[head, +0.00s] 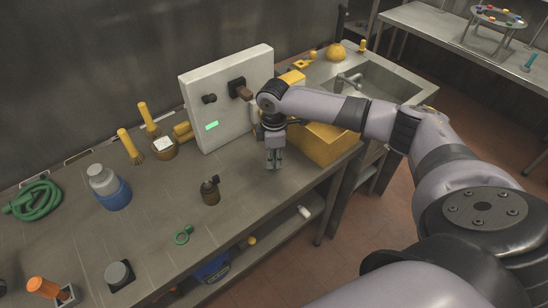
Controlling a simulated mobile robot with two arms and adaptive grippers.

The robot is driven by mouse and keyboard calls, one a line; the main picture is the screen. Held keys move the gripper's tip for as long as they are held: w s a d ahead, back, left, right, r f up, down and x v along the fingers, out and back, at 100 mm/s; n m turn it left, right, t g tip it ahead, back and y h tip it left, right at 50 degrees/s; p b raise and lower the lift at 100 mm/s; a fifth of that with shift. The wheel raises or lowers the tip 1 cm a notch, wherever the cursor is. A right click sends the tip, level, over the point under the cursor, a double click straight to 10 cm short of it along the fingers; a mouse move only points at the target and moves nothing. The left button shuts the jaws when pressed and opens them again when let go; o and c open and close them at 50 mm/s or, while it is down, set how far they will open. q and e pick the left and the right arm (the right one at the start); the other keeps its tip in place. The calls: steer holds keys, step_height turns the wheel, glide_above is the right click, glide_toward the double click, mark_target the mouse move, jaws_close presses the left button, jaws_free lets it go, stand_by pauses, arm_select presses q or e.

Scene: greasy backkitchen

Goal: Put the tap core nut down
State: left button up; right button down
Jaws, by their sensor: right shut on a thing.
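My right gripper (273,163) points down over the metal counter (160,205), in front of the white panel's right edge. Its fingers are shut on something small. The tap core nut cannot be made out clearly between the fingertips, which largely hide it. The fingertips are close to the counter top; I cannot tell whether they or the held thing touch it. My left gripper is not in view.
A white panel (221,83) with dark knobs stands behind the gripper, and a yellow box (325,148) is close to its right. A brass-coloured part (210,191) and a green ring (183,235) lie left. Bare counter lies between.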

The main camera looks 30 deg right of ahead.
steer(key=shift+f, duration=0.3)
steer(key=shift+f, duration=0.1)
steer(key=c, duration=1.6)
jaws_free()
step_height(320, 180, up, 12)
steer(key=b, duration=0.2)
